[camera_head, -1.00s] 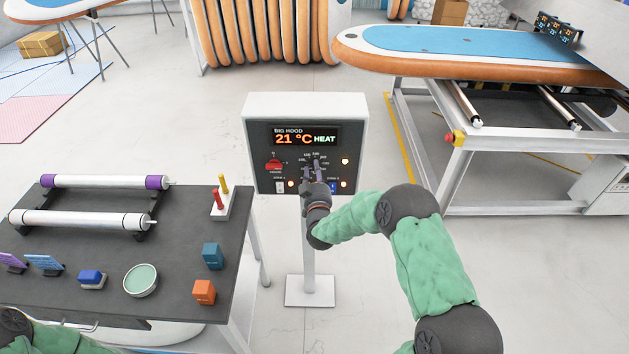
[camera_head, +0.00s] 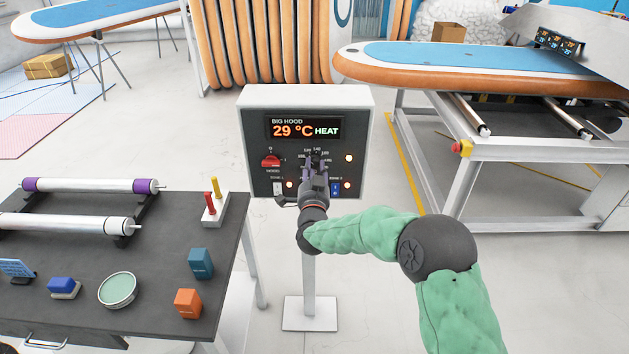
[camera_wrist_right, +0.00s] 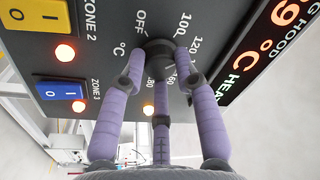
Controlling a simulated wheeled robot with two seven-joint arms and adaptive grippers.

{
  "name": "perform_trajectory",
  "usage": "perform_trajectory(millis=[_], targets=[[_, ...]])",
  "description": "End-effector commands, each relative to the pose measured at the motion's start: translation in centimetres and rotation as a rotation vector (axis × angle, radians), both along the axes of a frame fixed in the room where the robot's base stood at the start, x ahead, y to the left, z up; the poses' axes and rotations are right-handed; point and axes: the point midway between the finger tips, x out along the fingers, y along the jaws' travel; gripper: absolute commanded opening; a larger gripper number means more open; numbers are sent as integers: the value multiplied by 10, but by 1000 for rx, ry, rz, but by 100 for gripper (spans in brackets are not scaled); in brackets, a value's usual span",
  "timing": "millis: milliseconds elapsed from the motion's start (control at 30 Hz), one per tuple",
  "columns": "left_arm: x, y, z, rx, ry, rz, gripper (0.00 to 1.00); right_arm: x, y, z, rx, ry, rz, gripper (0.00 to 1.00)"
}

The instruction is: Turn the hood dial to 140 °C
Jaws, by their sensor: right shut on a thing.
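The hood control box (camera_head: 252,130) stands on a post. Its display (camera_head: 304,129) reads BIG HOOD, 29 °C, HEAT. The dark round dial (camera_wrist_right: 158,48) shows in the right wrist view, with marks such as OFF, 100 and 120 around it. My right gripper (camera_head: 315,168) is at the box front with its purple fingers closed around the dial; it also shows in the right wrist view (camera_wrist_right: 160,68). The fingers cover part of the dial and scale, and I cannot tell which mark it points to. My left gripper is not in view.
A red hood switch (camera_head: 271,161) is left of the dial. A blue switch (camera_head: 336,189) is close below my gripper. A dark table (camera_head: 165,262) with rollers and small blocks stands at left. A board rack (camera_head: 459,185) with a red button (camera_head: 463,148) is at right.

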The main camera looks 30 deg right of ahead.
Motion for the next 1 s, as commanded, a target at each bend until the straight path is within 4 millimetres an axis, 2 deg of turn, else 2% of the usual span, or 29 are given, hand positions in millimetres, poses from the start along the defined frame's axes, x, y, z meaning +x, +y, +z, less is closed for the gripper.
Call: perform_trajectory(millis=[33,500,700,1000], targets=[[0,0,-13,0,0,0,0,0,0,-2,35,-30,-1,0],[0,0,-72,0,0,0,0,1,0,-1,415,-264,0,0],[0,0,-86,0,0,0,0,1,0,1,560,-351,-1,0],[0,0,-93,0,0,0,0,1,0,3,715,-445,-3,0]])
